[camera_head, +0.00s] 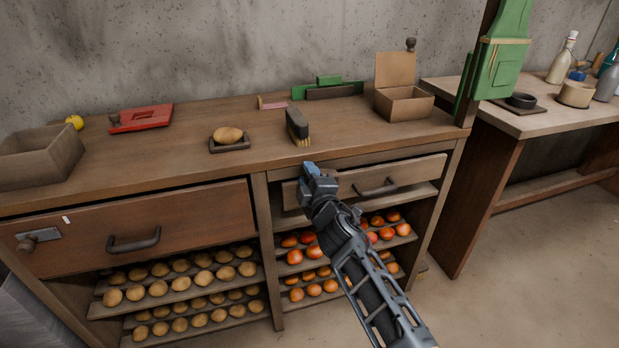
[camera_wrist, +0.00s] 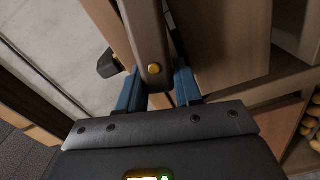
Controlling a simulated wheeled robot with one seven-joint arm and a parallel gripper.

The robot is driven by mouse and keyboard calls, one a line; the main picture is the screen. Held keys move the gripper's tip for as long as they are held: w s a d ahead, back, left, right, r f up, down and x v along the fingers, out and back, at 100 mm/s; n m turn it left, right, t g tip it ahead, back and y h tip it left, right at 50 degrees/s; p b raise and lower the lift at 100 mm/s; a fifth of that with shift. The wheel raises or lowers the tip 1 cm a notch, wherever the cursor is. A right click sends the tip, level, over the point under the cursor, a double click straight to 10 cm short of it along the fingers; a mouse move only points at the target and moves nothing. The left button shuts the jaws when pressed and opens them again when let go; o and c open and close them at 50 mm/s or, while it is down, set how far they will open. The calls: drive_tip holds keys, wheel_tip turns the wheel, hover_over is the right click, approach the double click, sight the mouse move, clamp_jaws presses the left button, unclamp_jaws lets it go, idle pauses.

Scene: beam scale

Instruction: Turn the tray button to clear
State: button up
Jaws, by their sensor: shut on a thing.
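The tray button shows in the wrist view as a brown wooden bar (camera_wrist: 148,40) with a brass pin (camera_wrist: 154,69) near its lower end. My gripper (camera_wrist: 159,85) has its blue fingers on both sides of this bar and is shut on it. In the head view my gripper (camera_head: 319,172) is at the left part of the light wooden tray front (camera_head: 420,171), under the bench top. There it hides the button, so I cannot tell the button's angle on the tray front. The tray front's dark handle (camera_head: 376,188) is to the right of my gripper.
A larger brown drawer (camera_head: 190,222) with a dark handle (camera_head: 134,241) is at the left. Below are shelves of potatoes and tomatoes. The floor at right is clear.

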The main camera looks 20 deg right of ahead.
drive_tip(key=shift+f+n, duration=0.2)
drive_tip(key=shift+n, duration=0.4)
drive_tip(key=o, duration=0.9)
drive_tip(key=shift+c, duration=0.2)
drive_tip(key=shift+o, duration=0.5)
drive_tip(key=shift+f, duration=0.1)
drive_tip(key=shift+s+f, duration=0.1)
drive_tip(key=shift+s, duration=0.05)
